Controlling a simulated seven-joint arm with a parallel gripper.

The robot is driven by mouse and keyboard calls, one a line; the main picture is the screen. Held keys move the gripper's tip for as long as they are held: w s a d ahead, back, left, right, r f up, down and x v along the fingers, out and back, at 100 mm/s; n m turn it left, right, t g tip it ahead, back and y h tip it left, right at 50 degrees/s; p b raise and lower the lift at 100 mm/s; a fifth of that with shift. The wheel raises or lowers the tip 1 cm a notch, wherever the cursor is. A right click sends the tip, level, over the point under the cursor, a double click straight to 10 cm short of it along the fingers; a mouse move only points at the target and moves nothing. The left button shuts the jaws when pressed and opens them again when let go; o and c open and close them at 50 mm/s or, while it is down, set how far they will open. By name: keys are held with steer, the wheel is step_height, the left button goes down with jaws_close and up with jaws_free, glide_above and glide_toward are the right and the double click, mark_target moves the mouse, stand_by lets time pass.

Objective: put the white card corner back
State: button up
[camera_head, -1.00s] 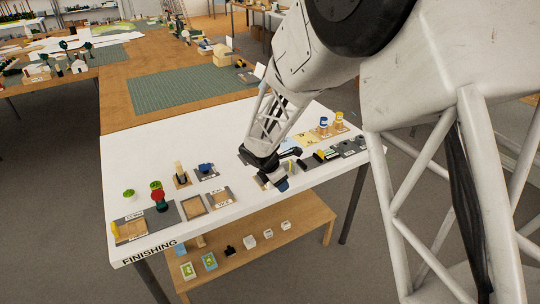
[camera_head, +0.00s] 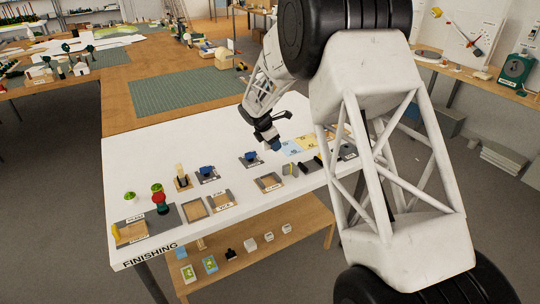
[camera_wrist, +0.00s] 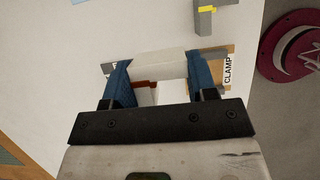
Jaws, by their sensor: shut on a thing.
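My gripper (camera_head: 274,146) hangs over the middle-back of the white table in the head view, with its blue fingertips pointing down. In the wrist view its two blue fingers (camera_wrist: 160,84) are shut on a pale white piece (camera_wrist: 165,62), which looks like the white card corner. The piece spans the gap between the fingers. Below it a red-brown edge and another pale surface show, partly hidden by the gripper body. The held piece is too small to make out in the head view. A tray labelled CLAMP (camera_wrist: 215,82) lies beyond the fingers.
The white table (camera_head: 130,165) carries several small trays and pads. A blue item on a dark pad (camera_head: 240,163) stands left of my gripper, and yellow and light-blue cards (camera_head: 303,144) lie to its right. A green mat (camera_head: 178,91) lies behind. The back-left tabletop is clear.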

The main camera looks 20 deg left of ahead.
steer(key=w+a, duration=0.3)
steer(key=w, duration=0.6)
steer(key=shift+w+r, duration=0.35)
steer(key=shift+r, duration=0.1)
steer(key=shift+f, duration=3.1)
steer(key=shift+f, duration=0.1)
steer(key=shift+f, duration=1.75)
steer(key=shift+f, duration=0.15)
steer(key=o, duration=1)
steer(key=shift+c, duration=0.2)
